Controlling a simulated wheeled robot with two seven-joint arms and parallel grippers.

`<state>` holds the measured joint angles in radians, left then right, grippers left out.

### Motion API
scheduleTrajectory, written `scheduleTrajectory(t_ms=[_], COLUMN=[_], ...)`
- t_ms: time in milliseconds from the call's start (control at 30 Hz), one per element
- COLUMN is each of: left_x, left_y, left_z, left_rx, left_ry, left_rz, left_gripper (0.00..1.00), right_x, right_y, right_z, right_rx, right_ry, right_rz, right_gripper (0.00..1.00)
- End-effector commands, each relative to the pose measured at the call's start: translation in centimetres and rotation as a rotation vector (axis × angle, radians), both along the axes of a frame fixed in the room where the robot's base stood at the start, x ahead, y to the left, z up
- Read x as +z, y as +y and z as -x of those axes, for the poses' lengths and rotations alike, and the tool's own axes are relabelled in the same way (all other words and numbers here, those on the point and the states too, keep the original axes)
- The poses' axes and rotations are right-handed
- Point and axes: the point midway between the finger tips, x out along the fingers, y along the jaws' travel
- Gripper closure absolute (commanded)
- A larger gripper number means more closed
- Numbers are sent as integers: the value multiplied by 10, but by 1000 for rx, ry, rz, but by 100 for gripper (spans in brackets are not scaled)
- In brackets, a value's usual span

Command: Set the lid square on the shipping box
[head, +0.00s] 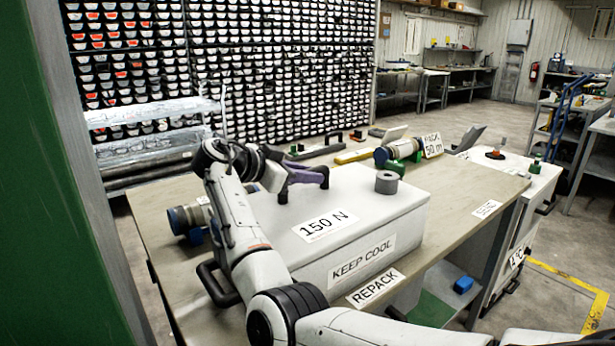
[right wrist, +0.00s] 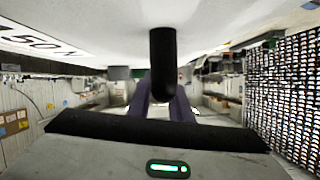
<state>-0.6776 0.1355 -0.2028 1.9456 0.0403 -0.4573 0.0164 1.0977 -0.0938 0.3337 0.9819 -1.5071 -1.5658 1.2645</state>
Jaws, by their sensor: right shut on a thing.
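The white shipping box (head: 330,278) stands on the workbench, with a "KEEP COOL" label on its front. Its white lid (head: 375,213), labelled "150 N", is on top and looks roughly in line with it; I cannot tell whether a thin gap lies between them. My right gripper (head: 306,173) has purple fingers, shut on the lid's black handle (head: 324,180). In the right wrist view the handle (right wrist: 163,62) stands between the purple fingers, against the lid's pale surface (right wrist: 120,25). The box's far side is hidden. My left gripper is not in view.
A grey roll (head: 386,183) sits on the lid's right part. Behind are a yellow bar (head: 353,156) and a cylinder on a green holder (head: 392,163).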

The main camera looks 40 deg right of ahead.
Motion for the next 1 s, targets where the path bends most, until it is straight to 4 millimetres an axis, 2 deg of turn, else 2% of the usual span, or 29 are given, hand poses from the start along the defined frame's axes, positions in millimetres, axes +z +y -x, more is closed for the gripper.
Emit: scheduleTrajectory(t_ms=[67, 100, 167, 200, 567, 667, 1000], left_x=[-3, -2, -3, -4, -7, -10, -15], left_y=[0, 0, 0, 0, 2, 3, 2], left_z=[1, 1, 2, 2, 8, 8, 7], left_rx=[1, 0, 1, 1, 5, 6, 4], left_ry=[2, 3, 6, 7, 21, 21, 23], left_rz=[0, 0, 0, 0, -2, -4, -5], left_gripper=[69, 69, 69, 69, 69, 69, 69], right_x=[-2, -2, -2, -2, 2, 6, 34], right_y=[0, 0, 0, 0, 3, 16, 82], right_z=[0, 0, 0, 0, 0, -2, -4], right_rx=[0, 0, 0, 0, 1, 4, 3], right_ry=[-1, 0, 1, 1, 0, -2, -1], right_rz=[4, 0, 0, 0, -1, 0, 1], right_gripper=[100, 75, 65, 63, 63, 63, 63])
